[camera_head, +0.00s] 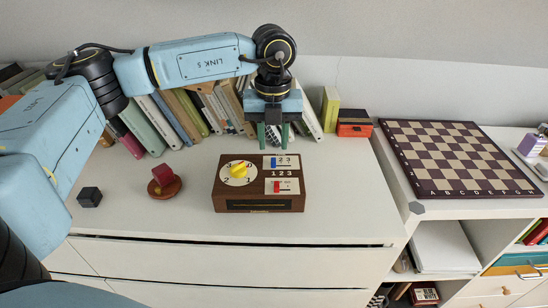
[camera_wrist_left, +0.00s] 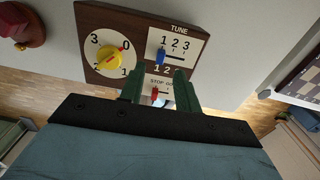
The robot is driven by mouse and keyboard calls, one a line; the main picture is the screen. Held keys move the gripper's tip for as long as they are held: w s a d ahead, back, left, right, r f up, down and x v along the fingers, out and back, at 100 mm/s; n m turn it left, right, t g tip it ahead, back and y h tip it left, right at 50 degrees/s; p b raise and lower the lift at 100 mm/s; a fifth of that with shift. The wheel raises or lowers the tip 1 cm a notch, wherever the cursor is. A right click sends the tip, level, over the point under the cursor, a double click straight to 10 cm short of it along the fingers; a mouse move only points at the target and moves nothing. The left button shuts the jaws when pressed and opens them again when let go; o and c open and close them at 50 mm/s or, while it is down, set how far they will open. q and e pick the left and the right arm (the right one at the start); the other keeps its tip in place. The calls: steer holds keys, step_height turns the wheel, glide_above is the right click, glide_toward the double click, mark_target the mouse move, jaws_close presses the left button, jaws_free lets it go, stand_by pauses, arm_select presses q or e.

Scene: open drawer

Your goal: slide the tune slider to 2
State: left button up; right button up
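A brown wooden box (camera_head: 258,204) with a dial and two slider panels stands on the white cabinet top; it also shows in the left wrist view (camera_wrist_left: 98,18). The tune slider is a blue knob (camera_head: 273,162), seen in the left wrist view (camera_wrist_left: 161,57) just below the 1 under the TUNE label. My left gripper (camera_head: 273,137) points down just behind the box. In the left wrist view its green fingers (camera_wrist_left: 160,80) are apart with nothing held between them, and the blue knob shows beyond the gap. My right gripper is out of view.
The box also has a yellow dial (camera_head: 238,171) and a red slider (camera_head: 277,187). A red object on a round brown base (camera_head: 164,188) and a black cube (camera_head: 89,197) stand left. Books (camera_head: 190,112) line the back. A chessboard (camera_head: 460,160) lies right.

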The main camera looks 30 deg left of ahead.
mark_target(274, 160)
arm_select(q)
steer(key=shift+f+b, duration=0.4)
steer(key=shift+f, duration=2)
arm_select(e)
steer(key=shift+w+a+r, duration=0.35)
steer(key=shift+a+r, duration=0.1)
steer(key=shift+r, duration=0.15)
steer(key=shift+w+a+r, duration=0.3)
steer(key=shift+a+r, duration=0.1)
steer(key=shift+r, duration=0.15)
arm_select(q)
jaws_close()
